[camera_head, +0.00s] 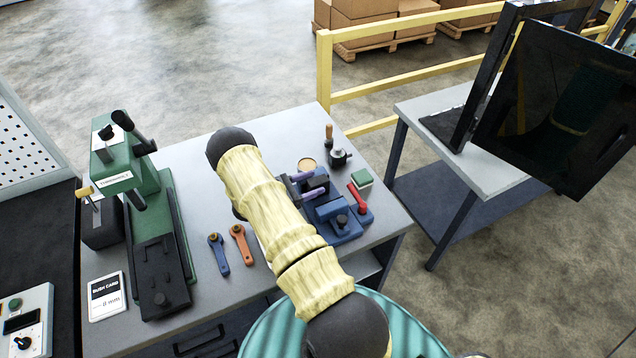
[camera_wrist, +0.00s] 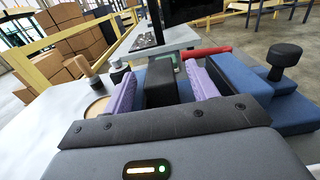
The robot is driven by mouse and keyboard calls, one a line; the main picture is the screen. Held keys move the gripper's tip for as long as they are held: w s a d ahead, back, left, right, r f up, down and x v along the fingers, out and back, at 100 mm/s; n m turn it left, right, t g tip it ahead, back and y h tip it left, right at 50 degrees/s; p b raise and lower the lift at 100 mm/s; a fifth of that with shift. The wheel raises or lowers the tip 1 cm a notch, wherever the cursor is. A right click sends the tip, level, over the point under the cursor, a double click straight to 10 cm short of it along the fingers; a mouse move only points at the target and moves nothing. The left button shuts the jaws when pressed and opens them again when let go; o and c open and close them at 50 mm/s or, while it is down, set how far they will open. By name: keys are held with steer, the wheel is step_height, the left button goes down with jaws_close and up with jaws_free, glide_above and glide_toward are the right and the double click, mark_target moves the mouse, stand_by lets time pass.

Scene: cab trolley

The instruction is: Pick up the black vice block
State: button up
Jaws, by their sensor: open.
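The black vice block (camera_wrist: 160,84) stands upright in the wrist view, between the two purple fingers of my gripper (camera_wrist: 163,78). The fingers are open, one on each side, with a narrow gap showing to the block. In the head view, the block (camera_head: 316,182) is a small dark shape by the blue vice (camera_head: 338,212), partly hidden by my arm. My gripper (camera_head: 306,187) shows there only in part. The vice also fills the right of the wrist view (camera_wrist: 240,78). The block's lower part is hidden behind my gripper's body.
The vice's red handle (camera_head: 357,200) and a green-and-white block (camera_head: 361,178) are close on the right. A round tan dish (camera_head: 307,164) and a dark pot (camera_head: 340,157) stand behind. A green press (camera_head: 150,220) and two wrenches (camera_head: 230,250) are on the left of the grey table (camera_head: 200,160).

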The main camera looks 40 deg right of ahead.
steer(key=shift+x, duration=1)
steer(key=shift+w, duration=0.1)
jaws_close()
